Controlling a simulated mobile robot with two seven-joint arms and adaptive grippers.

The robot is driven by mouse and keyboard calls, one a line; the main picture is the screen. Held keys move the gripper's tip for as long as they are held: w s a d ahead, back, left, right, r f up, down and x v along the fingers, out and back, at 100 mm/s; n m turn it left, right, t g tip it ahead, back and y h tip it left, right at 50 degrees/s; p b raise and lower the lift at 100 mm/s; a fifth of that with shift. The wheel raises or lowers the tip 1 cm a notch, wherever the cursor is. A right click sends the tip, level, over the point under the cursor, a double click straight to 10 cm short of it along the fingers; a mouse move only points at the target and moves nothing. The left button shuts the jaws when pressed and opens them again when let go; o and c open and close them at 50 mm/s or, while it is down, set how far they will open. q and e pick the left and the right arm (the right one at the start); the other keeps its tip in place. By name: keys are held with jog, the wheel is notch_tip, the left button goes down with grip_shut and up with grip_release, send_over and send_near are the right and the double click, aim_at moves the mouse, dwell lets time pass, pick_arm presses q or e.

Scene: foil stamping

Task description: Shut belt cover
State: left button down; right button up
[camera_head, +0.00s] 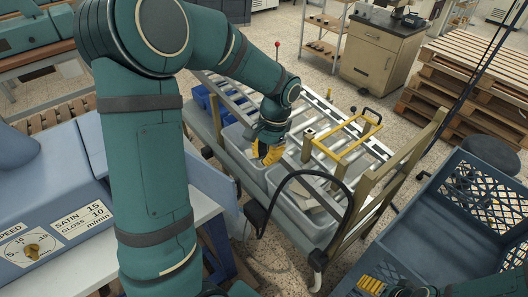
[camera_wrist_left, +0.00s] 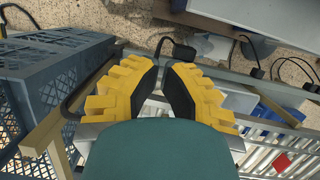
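A blue upright panel (camera_head: 211,183) stands out from the right side of the light-blue machine (camera_head: 55,210) in the head view; it may be the belt cover, but I cannot tell for sure. My left gripper (camera_head: 266,154) is right of it, pointing down over the grey bins, with a clear space between. In the left wrist view its yellow fingers (camera_wrist_left: 162,75) are a narrow gap apart, with nothing held. My left arm hides part of the machine. My right gripper (camera_head: 370,286) shows only partly at the bottom edge, beside the blue crate.
A roller conveyor (camera_head: 330,113) with a yellow frame (camera_head: 345,141) lies beyond. Grey bins (camera_head: 300,205) sit below the left gripper, near a black cable (camera_head: 349,201). A blue crate (camera_head: 416,232) is at right; pallets (camera_head: 463,78) stand behind. Open floor shows near the machine.

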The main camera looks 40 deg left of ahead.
pick_arm(q)
jog(key=s+a+f, duration=0.1)
jog(key=s+f, duration=0.4)
jog(key=f, duration=0.1)
jog(key=shift+s, duration=0.15)
jog(key=shift+s+f, duration=0.1)
jog(key=shift+s, duration=0.05)
dwell(0.3)
